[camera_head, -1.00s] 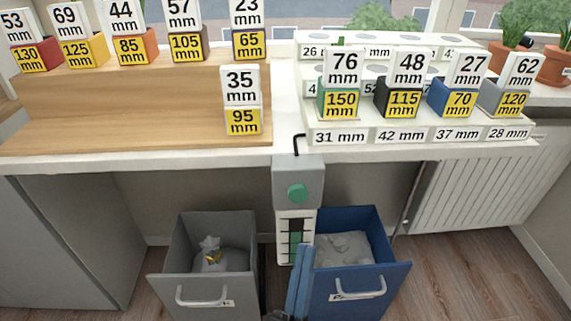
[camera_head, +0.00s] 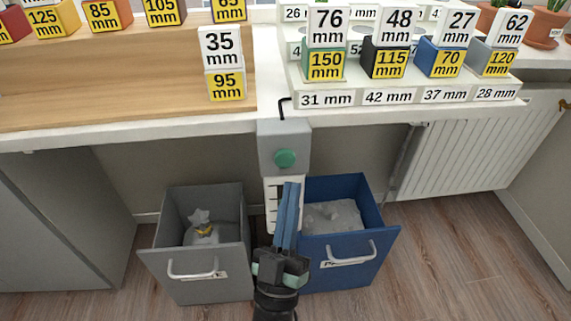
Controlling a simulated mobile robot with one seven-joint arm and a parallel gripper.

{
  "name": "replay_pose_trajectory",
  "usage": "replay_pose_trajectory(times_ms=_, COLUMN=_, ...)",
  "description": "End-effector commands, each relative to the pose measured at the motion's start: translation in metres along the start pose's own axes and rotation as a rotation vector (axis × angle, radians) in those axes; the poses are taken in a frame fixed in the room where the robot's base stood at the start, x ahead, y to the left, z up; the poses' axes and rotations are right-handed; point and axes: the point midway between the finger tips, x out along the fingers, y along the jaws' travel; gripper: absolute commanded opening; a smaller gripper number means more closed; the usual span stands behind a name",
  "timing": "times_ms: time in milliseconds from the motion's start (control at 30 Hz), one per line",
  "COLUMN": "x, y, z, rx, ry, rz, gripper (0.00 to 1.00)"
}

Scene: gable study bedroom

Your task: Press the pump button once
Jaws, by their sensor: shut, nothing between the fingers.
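The pump button (camera_head: 285,158) is a round green disc on the front of a grey box (camera_head: 297,137) fixed at the front edge of the white counter. A thin black bent spout rises from the top of the box. A white scale panel hangs below the box, partly hidden by my gripper. My gripper (camera_head: 290,188) is shut and empty, its blue fingers pointing up. In the picture its tips are just below the button; I cannot tell the gap in depth, and the button's face is fully visible.
A grey open drawer (camera_head: 168,228) with a crumpled bag stands at left. A blue open drawer (camera_head: 374,222) with grey filling stands at right, close beside my gripper. The white counter (camera_head: 200,129) above holds several numbered blocks. A radiator (camera_head: 460,155) is at far right.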

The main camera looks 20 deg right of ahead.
Motion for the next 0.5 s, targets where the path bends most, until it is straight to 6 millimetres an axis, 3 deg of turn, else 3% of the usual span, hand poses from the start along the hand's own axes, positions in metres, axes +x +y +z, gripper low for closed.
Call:
replay_pose_trajectory(times_ms=200, x=0.016, y=-0.013, z=0.013, rx=0.0, ry=0.002, rz=0.001, gripper=0.0)
replay_pose_trajectory(times_ms=500, x=0.024, y=-0.017, z=0.017, rx=0.0, ry=-0.001, rz=-0.001, gripper=0.0)
